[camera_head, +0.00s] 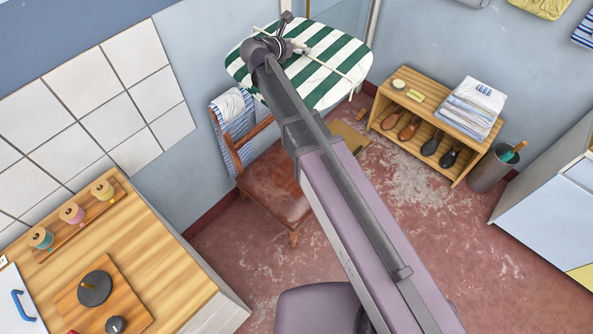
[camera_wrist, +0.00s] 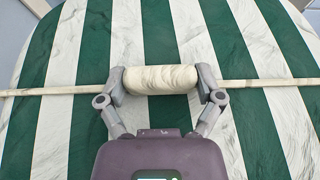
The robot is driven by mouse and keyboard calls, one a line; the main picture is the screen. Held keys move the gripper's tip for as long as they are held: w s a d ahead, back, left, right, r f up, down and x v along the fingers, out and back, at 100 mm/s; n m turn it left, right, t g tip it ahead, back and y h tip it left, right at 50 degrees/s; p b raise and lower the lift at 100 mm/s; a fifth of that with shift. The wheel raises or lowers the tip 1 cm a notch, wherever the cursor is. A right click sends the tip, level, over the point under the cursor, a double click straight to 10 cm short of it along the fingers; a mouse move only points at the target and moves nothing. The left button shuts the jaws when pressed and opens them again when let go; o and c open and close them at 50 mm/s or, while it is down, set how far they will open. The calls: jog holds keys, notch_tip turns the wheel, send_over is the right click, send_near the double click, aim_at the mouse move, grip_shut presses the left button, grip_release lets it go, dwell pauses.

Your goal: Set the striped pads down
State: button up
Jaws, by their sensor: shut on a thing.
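A large rounded surface with green and white stripes (camera_head: 338,56) is at the back of the head view, by the wall. It fills most of the wrist view (camera_wrist: 205,30). A thin pale rod (camera_wrist: 270,83) runs across it, with a thick cream cylindrical grip (camera_wrist: 160,79) in the middle. My gripper (camera_wrist: 161,82) is shut on this grip, one finger at each end. I cannot tell whether the rod is fixed to the striped surface. In the head view my gripper (camera_head: 298,44) is small and partly hidden by my arm.
A brown chair (camera_head: 270,190) with a striped cloth (camera_head: 233,112) stands in front. A wooden shoe rack (camera_head: 425,112) holds several shoes and folded cloths (camera_head: 474,103). A grey bin (camera_head: 493,168) is beside it. A wooden counter (camera_head: 140,240) is at lower left.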

jog(key=shift+d, duration=0.1)
jog(key=shift+d+f+b, duration=0.15)
jog(key=shift+f+b, duration=0.3)
jog(key=shift+f, duration=0.05)
jog(key=s+d+f+b, duration=0.2)
jog(key=d+f+b, duration=0.2)
jog(key=f+b, duration=1.5)
jog(key=s+d+f+b, duration=0.2)
jog(key=d+f+b, duration=0.3)
jog(key=f+b, duration=1.4)
jog(key=s+d+f+b, duration=0.1)
jog(key=d+f+b, duration=0.4)
jog(key=f+b, duration=1.4)
jog(key=shift+s, duration=0.4)
jog(key=w+a, duration=0.3)
jog(key=a, duration=0.4)
jog(key=w+a+f+b, duration=0.1)
jog(key=w+a, duration=0.2)
jog(key=a, duration=0.4)
jog(key=shift+a+f+b, duration=0.25)
jog(key=shift+a+b, duration=0.05)
jog(key=shift+a, duration=0.05)
jog(key=shift+f, duration=0.15)
jog(key=shift+f+b, duration=1.65)
jog(key=shift+b, duration=0.15)
jog(key=shift+f, duration=0.1)
